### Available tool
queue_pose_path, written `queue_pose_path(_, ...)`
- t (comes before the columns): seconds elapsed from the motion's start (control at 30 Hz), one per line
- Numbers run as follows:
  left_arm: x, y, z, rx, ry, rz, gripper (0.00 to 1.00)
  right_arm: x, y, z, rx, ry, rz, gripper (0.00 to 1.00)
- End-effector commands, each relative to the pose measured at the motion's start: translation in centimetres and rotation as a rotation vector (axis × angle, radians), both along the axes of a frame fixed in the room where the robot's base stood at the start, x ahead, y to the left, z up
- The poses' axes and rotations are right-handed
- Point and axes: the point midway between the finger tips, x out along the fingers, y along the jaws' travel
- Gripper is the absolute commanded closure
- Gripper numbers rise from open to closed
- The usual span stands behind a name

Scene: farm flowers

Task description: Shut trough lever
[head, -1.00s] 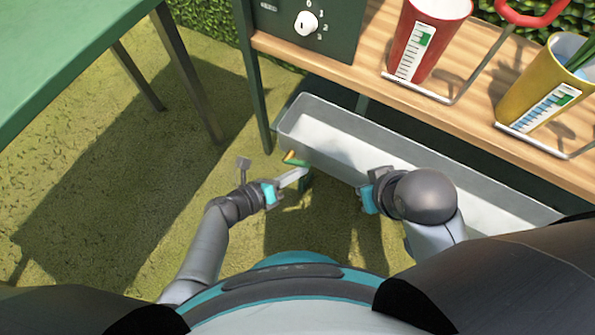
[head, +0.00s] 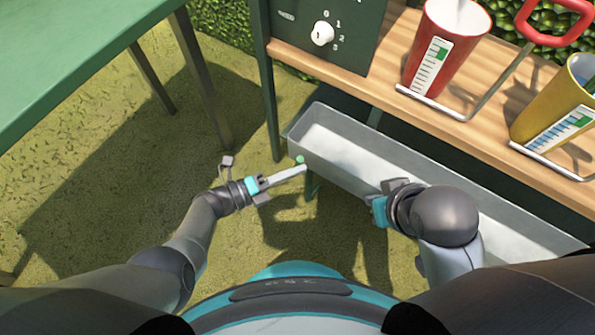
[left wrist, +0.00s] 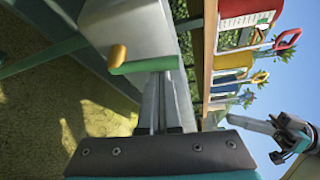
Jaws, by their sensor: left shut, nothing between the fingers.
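The grey trough (head: 345,157) stands low under the wooden shelf; its near end also shows in the left wrist view (left wrist: 125,25). The lever (left wrist: 143,67) has a green bar and an orange end, and lies across the trough's near end in the left wrist view. In the head view only a small green part of the lever (head: 299,159) shows. My left gripper (head: 304,168) is shut and empty, its tips at the lever's green bar; they seem to touch it. My right gripper (head: 378,207) is beside the trough's long side, its fingers mostly hidden.
The wooden shelf (head: 455,115) above the trough holds a red cup (head: 440,60), a yellow cup (head: 560,100) and a dark panel with a white dial (head: 322,33). A green table (head: 70,60) stands at left. Grass between is clear.

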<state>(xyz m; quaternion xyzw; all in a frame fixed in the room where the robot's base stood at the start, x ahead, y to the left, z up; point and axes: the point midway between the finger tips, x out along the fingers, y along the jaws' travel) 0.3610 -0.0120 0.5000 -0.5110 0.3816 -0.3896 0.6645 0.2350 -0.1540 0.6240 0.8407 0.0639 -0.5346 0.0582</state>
Motion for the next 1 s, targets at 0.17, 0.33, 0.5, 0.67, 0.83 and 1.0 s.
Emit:
queue_pose_path(0.17,0.3,0.35,0.15,0.0,-0.001,0.001,1.0,-0.32,-0.04,-0.22,-0.001,0.011,0.0,1.0)
queue_pose_path(0.33,0.38,0.5,0.14,0.001,-0.001,0.001,1.0,-0.38,-0.08,-0.43,-0.003,0.015,0.0,1.0)
queue_pose_path(0.5,0.39,0.55,0.13,0.003,-0.001,0.0,1.0,-0.38,-0.12,-0.56,-0.005,0.016,0.001,1.0)
queue_pose_path(0.67,0.39,0.54,0.12,0.003,-0.001,0.0,1.0,-0.39,-0.14,-0.64,-0.005,0.018,0.002,1.0)
queue_pose_path(0.83,0.38,0.53,0.11,0.003,-0.001,0.0,1.0,-0.21,-0.13,-0.55,-0.006,0.014,0.001,1.0)
queue_pose_path(1.0,-0.03,-0.22,0.13,0.001,0.001,-0.001,1.0,0.1,-0.11,-0.22,-0.005,0.005,0.002,1.0)
